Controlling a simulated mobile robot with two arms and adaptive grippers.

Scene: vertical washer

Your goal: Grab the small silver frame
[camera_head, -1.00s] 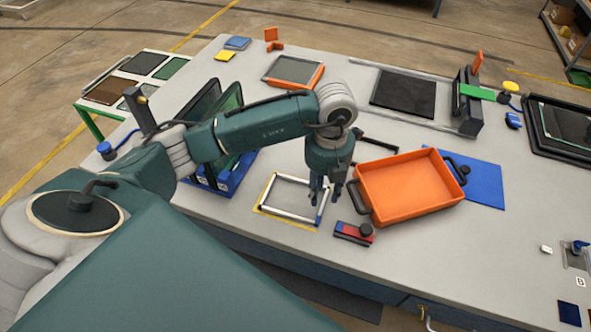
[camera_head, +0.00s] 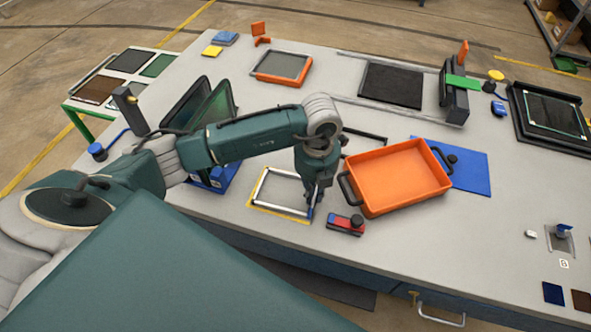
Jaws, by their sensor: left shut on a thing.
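The small silver frame (camera_head: 279,209) lies flat on the grey table, inside a yellow outline. My left gripper (camera_head: 313,199) points down at the frame's right side and is shut on that side bar. The gripper's fingers cover part of this bar. My right gripper is not in view.
An orange tray (camera_head: 398,178) with black handles stands just right of my left gripper, partly over a blue mat (camera_head: 470,168). A red and black block (camera_head: 346,225) lies close in front. A blue rack with dark panels (camera_head: 216,110) stands behind my left forearm.

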